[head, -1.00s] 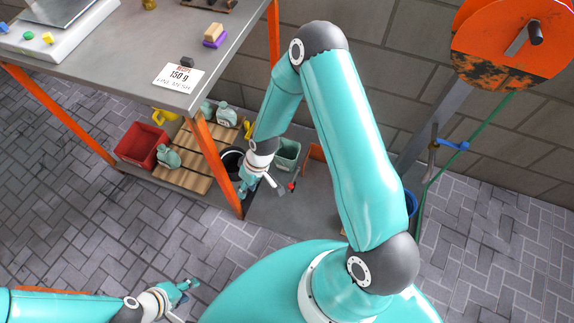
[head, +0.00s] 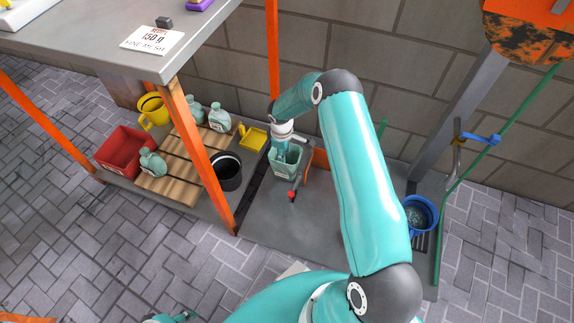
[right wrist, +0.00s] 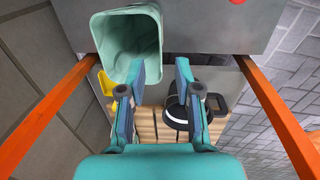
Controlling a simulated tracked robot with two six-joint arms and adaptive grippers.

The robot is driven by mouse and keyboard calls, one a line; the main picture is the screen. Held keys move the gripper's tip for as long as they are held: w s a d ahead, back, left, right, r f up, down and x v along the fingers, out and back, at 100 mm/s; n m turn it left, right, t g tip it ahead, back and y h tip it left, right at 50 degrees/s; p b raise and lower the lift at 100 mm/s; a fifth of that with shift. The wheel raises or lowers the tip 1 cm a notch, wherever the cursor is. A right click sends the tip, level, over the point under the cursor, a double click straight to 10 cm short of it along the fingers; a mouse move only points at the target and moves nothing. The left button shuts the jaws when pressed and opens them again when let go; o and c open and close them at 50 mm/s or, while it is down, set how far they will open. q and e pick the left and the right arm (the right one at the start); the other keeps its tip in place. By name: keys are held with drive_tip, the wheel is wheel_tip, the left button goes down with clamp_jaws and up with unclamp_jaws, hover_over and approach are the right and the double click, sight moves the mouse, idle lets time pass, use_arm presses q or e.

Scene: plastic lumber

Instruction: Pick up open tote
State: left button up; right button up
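The open tote is a pale green, open-topped bin (head: 287,167) on the lower grey shelf. In the right wrist view the tote (right wrist: 113,52) fills the upper left, its open mouth facing the camera. My right gripper (head: 280,156) is at the tote's rim in the head view and hides part of it. In the right wrist view my right gripper (right wrist: 160,68) has its fingers apart with nothing clamped. The left finger overlaps the tote's near edge; I cannot tell whether it touches. My left gripper (head: 178,317) barely shows at the bottom edge; its fingers are unclear.
A black bucket (head: 226,171), yellow scoop (head: 253,138), red bin (head: 124,149) and several pale bottles stand left of the tote. A red-tipped lever (head: 294,189) is just in front. An orange table leg (head: 205,150) stands to the left. A blue bucket (head: 420,215) sits right.

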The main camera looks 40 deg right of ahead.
drive_tip(key=b, duration=0.1)
hover_over(283, 169)
drive_tip(key=s, duration=0.1)
wheel_tip(283, 169, down, 5)
drive_tip(key=shift+w+f+b, duration=0.25)
drive_tip(key=shift+f+b, duration=0.25)
drive_tip(key=shift+f, duration=0.8)
drive_tip(key=shift+w+f+b, duration=0.2)
drive_tip(key=shift+f+b, duration=0.3)
drive_tip(key=shift+f, duration=0.8)
drive_tip(key=shift+f+b, duration=0.25)
drive_tip(key=shift+b, duration=0.3)
clamp_jaws()
